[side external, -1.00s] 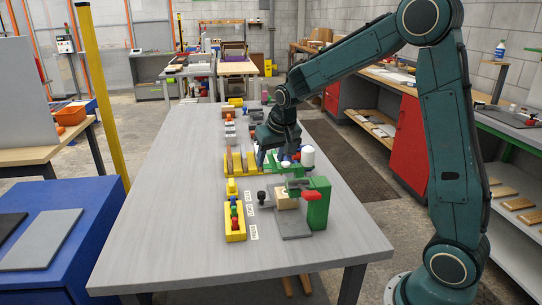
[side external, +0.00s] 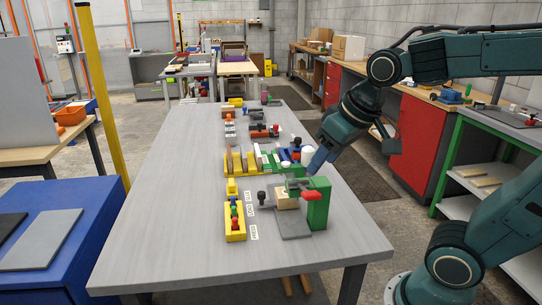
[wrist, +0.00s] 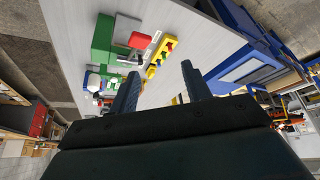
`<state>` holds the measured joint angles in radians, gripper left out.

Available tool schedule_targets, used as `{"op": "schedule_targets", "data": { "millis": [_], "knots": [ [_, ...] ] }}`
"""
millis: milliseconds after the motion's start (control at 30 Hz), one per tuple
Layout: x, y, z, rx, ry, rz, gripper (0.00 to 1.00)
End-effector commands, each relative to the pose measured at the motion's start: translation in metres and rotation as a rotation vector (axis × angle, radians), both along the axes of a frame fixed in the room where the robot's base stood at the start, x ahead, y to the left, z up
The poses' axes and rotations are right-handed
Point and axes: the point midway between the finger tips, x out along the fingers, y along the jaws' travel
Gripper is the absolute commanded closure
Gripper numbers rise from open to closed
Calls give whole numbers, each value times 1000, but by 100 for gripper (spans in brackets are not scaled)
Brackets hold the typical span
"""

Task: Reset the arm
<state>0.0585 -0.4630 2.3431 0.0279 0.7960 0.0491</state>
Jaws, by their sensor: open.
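My gripper (side external: 318,162) is open and empty. In the side view it is tilted above the table's right edge, right of the racks and behind the green fixture; only one finger shows clearly. In the wrist view its two fingers (wrist: 162,84) are spread, with tabletop between them. The yellow rack (side external: 240,173) holds upright brown boards. The green rack (side external: 270,161) beside it holds pale boards. The green fixture (side external: 318,203) with a red handle stands nearer the front; it also shows in the wrist view (wrist: 103,38).
Small parts and clamps line the far half of the grey table (side external: 165,200). Red cabinets (side external: 409,135) and benches stand to the right.

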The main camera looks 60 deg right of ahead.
Motion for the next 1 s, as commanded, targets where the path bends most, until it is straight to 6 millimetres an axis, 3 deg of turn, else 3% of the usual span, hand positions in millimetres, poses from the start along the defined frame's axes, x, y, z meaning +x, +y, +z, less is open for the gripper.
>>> {"op": "schedule_targets", "data": {
  "millis": [200, 400, 1000],
  "knots": [
    [-45, 13, -2, -8, -18, 71, 52],
    [-72, 19, -8, -13, -24, 115, 52],
    [-80, 21, -10, -15, -25, 129, 52]
  ]
}}
